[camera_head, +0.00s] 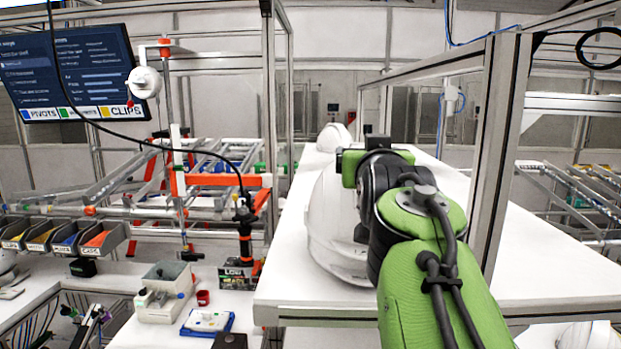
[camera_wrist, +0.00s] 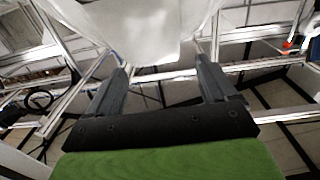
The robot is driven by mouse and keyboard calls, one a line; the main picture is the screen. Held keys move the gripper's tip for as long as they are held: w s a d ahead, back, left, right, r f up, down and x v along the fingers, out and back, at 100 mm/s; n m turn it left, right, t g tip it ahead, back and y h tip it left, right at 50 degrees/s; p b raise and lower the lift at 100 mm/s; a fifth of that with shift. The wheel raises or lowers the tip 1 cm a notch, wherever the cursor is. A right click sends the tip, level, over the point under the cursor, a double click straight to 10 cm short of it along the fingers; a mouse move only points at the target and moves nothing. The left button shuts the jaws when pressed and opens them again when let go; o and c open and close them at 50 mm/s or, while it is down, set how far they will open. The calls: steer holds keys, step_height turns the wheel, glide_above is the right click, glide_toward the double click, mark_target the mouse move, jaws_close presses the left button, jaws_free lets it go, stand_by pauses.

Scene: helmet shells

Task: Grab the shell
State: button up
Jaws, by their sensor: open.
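A white helmet shell (camera_head: 335,232) sits on the white table, partly hidden behind my green and black arm in the head view. Another white shell (camera_head: 334,137) stands farther back on the same table. In the wrist view, a white shell (camera_wrist: 150,30) fills the top middle, just past the fingertips. My gripper (camera_wrist: 163,75) is open, with its two dark fingers apart and the shell's lower edge near their tips. I cannot tell whether the fingers touch it. In the head view the fingers are hidden behind my arm.
The white table (camera_head: 560,270) has free room on the right. A metal frame post (camera_head: 497,150) rises close to the right of my arm. At the left are parts bins (camera_head: 60,237), a monitor (camera_head: 75,70) and a bench with small items.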

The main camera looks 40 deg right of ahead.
steer(key=p+x, duration=0.1)
steer(key=x, duration=0.4)
steer(key=shift+d+p, duration=0.2)
steer(key=shift+p, duration=0.2)
steer(key=shift+s+a, duration=0.15)
steer(key=shift+s, duration=0.05)
steer(key=shift+c, duration=2.2)
jaws_close()
